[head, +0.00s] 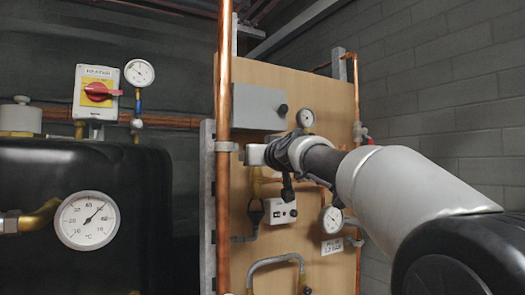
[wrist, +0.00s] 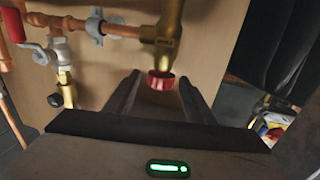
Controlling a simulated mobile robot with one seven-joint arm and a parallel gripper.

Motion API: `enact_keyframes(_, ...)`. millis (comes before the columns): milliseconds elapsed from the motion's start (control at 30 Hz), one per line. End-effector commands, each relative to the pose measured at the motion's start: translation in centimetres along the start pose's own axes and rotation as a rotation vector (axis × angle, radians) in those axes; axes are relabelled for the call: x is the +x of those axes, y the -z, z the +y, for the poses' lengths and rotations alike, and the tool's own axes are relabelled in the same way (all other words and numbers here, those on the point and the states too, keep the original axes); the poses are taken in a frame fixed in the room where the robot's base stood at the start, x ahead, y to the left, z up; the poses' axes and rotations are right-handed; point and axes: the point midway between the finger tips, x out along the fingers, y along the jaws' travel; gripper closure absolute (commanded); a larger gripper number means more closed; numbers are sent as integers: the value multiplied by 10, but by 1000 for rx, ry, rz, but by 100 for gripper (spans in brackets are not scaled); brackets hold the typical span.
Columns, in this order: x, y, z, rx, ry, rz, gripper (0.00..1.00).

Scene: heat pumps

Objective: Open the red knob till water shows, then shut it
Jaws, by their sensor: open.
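In the wrist view a small round red knob (wrist: 161,81) sits at the lower end of a brass valve body (wrist: 163,35) on copper pipework. My gripper (wrist: 159,88) is open, and its two dark fingers point toward the knob, one on each side of it in the picture. I cannot tell whether either finger touches it. Nothing is held. No water shows. In the head view my gripper (head: 255,154) is in front of the wooden board, and this red knob cannot be made out there.
A red lever (wrist: 12,25) on another valve is left in the wrist view. The head view shows a red rotary switch (head: 97,91), a black tank (head: 90,170) with a dial, a vertical copper pipe (head: 224,120) close by my gripper, and a grey box (head: 259,107) above it.

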Motion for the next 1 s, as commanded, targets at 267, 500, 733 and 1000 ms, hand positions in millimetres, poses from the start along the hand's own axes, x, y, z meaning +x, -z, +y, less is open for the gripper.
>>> enact_keyframes(267, 11, -1, 0, -1, 0, -1, 51)
enact_keyframes(500, 11, -1, 0, -1, 0, -1, 64)
enact_keyframes(733, 11, -1, 0, -1, 0, -1, 92)
enact_keyframes(1000, 10, -4, 2, 1, 35, 2, 92)
